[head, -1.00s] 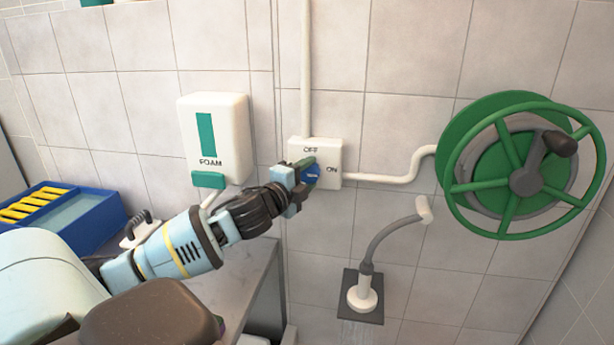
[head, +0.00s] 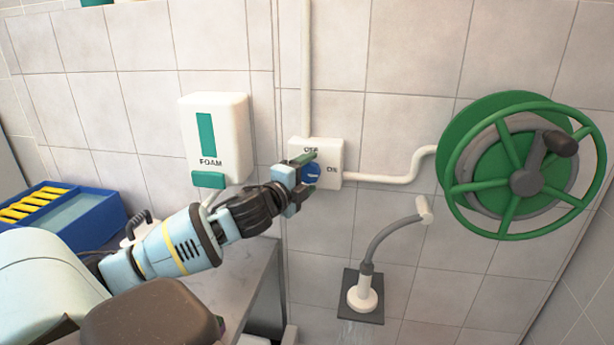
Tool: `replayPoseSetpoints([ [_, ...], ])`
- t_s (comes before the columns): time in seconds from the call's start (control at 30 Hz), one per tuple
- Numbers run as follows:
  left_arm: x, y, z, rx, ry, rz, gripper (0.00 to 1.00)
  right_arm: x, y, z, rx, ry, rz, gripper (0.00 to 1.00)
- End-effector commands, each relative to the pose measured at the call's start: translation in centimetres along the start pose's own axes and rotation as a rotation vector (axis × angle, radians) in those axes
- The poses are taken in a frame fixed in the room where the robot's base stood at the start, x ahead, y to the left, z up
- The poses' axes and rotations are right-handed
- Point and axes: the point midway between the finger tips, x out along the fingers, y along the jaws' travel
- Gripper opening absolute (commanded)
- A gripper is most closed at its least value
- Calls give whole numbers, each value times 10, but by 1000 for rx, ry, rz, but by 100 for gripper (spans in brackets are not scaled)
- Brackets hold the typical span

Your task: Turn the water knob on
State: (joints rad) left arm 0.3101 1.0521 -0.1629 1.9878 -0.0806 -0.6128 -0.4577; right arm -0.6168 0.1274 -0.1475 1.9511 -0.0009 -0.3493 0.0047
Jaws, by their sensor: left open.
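The blue water knob (head: 312,173) is on a white wall box (head: 333,152) marked OFF above and ON at the right. A light mark on the knob looks roughly level, towards ON. My left gripper (head: 307,173) is open at the knob, with one finger above it and one below. I cannot tell whether the fingers touch the knob. My right gripper is not in view.
A white foam dispenser (head: 228,138) hangs left of the box. A green hose reel (head: 500,190) is at the right. A spray head on a grey hose (head: 385,236) hangs below. A blue tray (head: 95,207) stands at the left.

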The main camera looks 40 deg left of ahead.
Motion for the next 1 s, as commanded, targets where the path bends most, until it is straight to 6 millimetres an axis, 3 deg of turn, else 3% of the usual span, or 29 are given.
replayPoseSetpoints([
  [0.27, -10, 2, 0, 1, 0, 3, 70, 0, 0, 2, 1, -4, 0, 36],
  [1.0, -73, 1, 0, -1, 0, 2, 70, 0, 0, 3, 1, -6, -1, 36],
])
